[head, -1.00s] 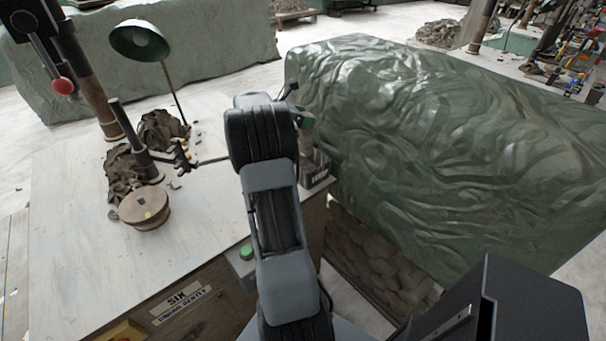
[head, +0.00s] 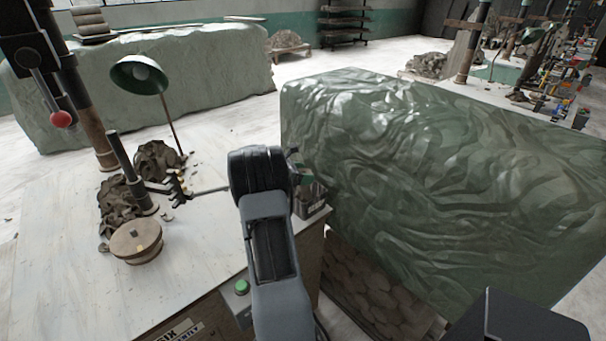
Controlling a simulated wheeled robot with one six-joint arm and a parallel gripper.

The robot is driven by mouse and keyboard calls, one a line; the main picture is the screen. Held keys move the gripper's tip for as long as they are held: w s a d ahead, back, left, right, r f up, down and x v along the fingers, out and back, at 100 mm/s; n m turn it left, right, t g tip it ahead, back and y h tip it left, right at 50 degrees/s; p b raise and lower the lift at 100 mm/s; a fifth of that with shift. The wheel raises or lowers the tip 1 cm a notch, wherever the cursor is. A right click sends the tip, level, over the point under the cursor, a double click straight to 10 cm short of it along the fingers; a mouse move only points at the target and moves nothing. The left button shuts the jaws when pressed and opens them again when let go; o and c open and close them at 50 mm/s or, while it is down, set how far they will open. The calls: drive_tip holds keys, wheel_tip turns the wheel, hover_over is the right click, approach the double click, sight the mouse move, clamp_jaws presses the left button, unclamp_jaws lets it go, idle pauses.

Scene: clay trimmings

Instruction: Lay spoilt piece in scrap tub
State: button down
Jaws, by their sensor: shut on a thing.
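My gripper (head: 297,167) shows only in part, as a green and dark piece past the right edge of my black wrist. It is shut; its fingertips and the spoilt piece in it are too hidden to make out. The scrap tub (head: 314,208) is a small grey box at the right edge of the pale bench. My gripper appears above and slightly left of the tub in the picture. My wrist covers part of that corner, and I cannot see into the tub.
The bench (head: 70,230) holds a round wooden wheel (head: 137,240), brown clay heaps (head: 155,160), a post with a clamp (head: 130,170) and a green lamp (head: 140,75). A green button (head: 241,287) is at its front edge. A green sheeted bulk (head: 430,170) stands close right.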

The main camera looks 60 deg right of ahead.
idle(0.3)
drive_tip(key=shift+c, duration=1.1)
unclamp_jaws()
drive_tip(key=shift+f, duration=0.15)
drive_tip(key=shift+a+r, duration=0.15)
drive_tip(key=shift+r, duration=0.15)
drive_tip(key=w+a+r+m+t+y, duration=0.1)
drive_tip(key=w+a+r+t, duration=0.15)
drive_tip(key=a, duration=0.75)
drive_tip(key=w+a+r+m+t+y, duration=0.15)
drive_tip(key=w+a+r, duration=0.25)
drive_tip(key=a, duration=0.7)
drive_tip(key=s+a+m+t+y, duration=0.2)
drive_tip(key=s+a+m+y, duration=0.1)
drive_tip(key=a, duration=0.6)
drive_tip(key=s+a+f+m+t+y, duration=0.1)
drive_tip(key=s+a+m+t+y, duration=0.1)
drive_tip(key=a, duration=0.8)
drive_tip(key=s+a+m+t+y, duration=0.2)
drive_tip(key=s+a+m+y, duration=0.2)
drive_tip(key=a, duration=0.5)
drive_tip(key=shift+s+a+f+t+b, duration=0.15)
drive_tip(key=shift+s+f+t+b, duration=0.15)
drive_tip(key=shift+t+b, duration=0.1)
